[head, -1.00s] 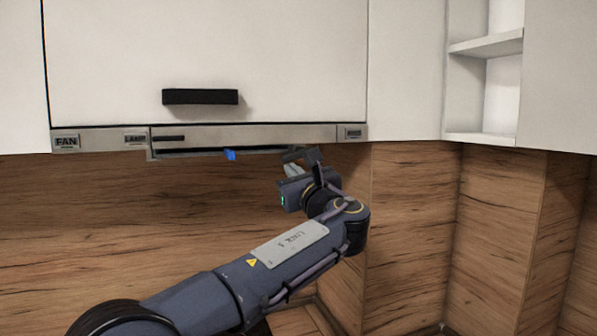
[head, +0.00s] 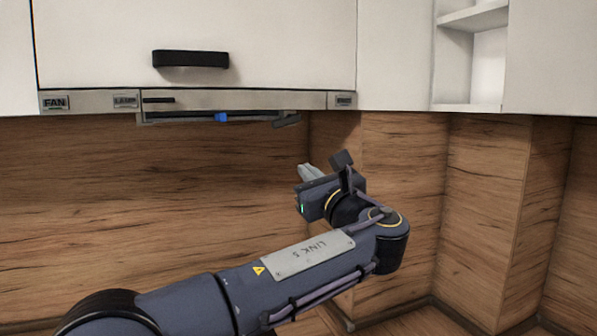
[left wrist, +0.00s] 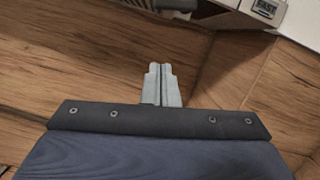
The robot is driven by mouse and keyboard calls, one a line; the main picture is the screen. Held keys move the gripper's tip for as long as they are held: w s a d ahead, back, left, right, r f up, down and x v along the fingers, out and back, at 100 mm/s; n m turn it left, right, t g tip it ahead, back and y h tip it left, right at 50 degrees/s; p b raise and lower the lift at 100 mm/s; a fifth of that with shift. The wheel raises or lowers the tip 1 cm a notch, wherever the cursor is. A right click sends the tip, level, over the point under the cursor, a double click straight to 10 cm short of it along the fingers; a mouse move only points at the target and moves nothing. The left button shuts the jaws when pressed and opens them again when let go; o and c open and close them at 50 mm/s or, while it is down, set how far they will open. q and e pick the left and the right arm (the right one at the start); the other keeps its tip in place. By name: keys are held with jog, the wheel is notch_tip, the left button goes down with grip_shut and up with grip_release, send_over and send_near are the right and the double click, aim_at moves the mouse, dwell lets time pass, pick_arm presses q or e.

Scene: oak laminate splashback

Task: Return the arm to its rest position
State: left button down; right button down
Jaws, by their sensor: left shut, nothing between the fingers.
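My left arm comes in from the lower left of the head view. Its gripper (head: 308,171) is in front of the wood splashback, below and apart from the range hood. In the left wrist view the two grey fingers (left wrist: 160,84) are together with nothing between them. The hood's front strip (head: 240,102) carries FAN and LAMP labels, with a small blue piece (head: 221,117) on its underside. My right gripper is not in view.
A white cabinet door with a black handle (head: 190,59) is above the hood. Open white shelves (head: 470,105) are at the upper right. The oak splashback (head: 150,190) runs behind and turns a corner at the right. The space around the gripper looks clear.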

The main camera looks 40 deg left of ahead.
pick_arm(q)
jog(key=shift+s+d+f, duration=0.1)
jog(key=shift+s+d, duration=0.05)
jog(key=shift+d, duration=0.15)
dwell(0.4)
